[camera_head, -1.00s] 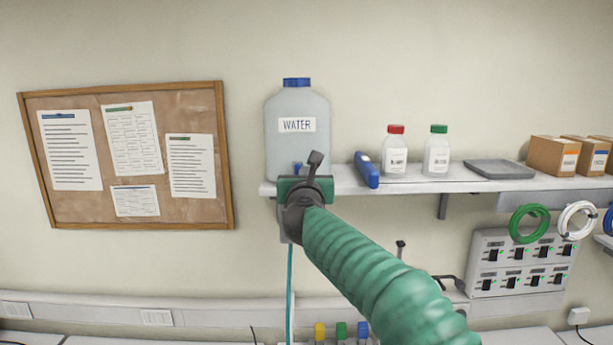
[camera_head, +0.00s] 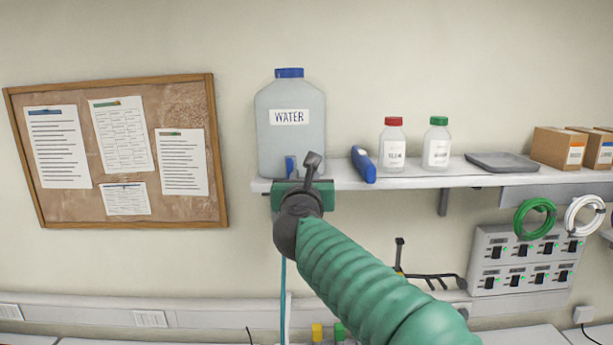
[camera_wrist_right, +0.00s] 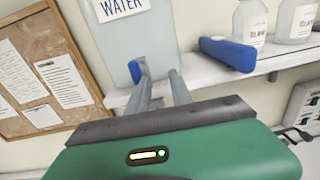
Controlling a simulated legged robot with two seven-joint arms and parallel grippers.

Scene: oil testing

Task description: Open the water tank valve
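A grey translucent water tank (camera_head: 290,146) with a blue cap and a WATER label stands at the left end of the shelf. Its blue valve (camera_head: 290,167) is low on the front; in the right wrist view the valve (camera_wrist_right: 137,70) is by the tip of the left-hand finger. My right gripper (camera_head: 302,168) is in front of the tank's base. In the wrist view its two grey fingers (camera_wrist_right: 158,72) are apart, with no object clearly between them. I cannot tell whether a finger touches the valve. My left gripper is not in view.
The shelf (camera_head: 460,178) also holds a blue device (camera_head: 363,165), a red-capped bottle (camera_head: 392,150), a green-capped bottle (camera_head: 438,150), a grey tray (camera_head: 502,162) and boxes. A switch panel (camera_head: 515,262) and cable coils are below right. A cork board (camera_head: 180,105) hangs at left.

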